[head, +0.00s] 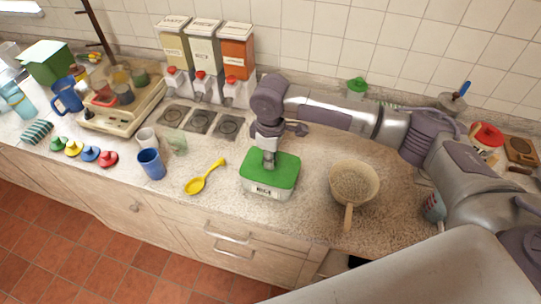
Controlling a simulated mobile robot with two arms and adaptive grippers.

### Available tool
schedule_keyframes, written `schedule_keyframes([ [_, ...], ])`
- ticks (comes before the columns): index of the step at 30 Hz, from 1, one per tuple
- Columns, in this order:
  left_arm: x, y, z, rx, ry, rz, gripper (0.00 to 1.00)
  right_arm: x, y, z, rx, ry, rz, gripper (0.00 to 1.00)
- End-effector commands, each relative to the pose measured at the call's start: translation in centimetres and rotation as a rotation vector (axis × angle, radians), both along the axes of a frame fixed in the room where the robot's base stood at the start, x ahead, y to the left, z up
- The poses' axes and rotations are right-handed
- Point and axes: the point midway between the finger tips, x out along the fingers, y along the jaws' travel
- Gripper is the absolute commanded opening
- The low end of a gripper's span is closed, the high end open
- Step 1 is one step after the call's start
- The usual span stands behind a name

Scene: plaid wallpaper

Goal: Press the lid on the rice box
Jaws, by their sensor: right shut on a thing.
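The rice box (264,192) is a white box with a "RICE" label, standing on the counter at the middle of the head view. The green lid (283,172) lies over its top. My right gripper (268,163) is directly above the lid, pointing down, and is shut with its tip at the lid's middle. The fingers are small here, and how they grip the lid is hard to make out. Whether the lid is fully seated all around cannot be told. My left gripper is not in view.
A sieve-like bowl with a wooden handle (354,182) is close on the right. A yellow scoop (204,178) and a blue cup (151,163) lie to the left. Three dispensers (203,55) stand behind at the wall. The counter's front edge is just before the box.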

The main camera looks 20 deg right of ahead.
Motion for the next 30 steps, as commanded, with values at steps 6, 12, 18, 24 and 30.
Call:
schedule_keyframes([
  [6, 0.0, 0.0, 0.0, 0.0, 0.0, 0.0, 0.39, 0.0, 0.0, 0.0, 0.0, 0.0, 0.0, 0.0],
  [12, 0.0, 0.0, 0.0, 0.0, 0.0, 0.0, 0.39, 0.0, 0.0, 0.0, 0.0, 0.0, 0.0, 0.0],
  [18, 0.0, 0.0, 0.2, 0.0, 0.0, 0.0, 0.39, 0.0, 0.0, 0.0, 0.001, 0.001, 0.0, 0.0],
  [24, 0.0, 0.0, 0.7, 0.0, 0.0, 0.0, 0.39, 0.0, 0.0, 0.0, 0.001, 0.001, -0.001, 0.0],
  [30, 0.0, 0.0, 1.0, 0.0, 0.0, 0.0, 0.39, 0.0, 0.0, -0.1, 0.0, 0.0, -0.001, 0.0],
])
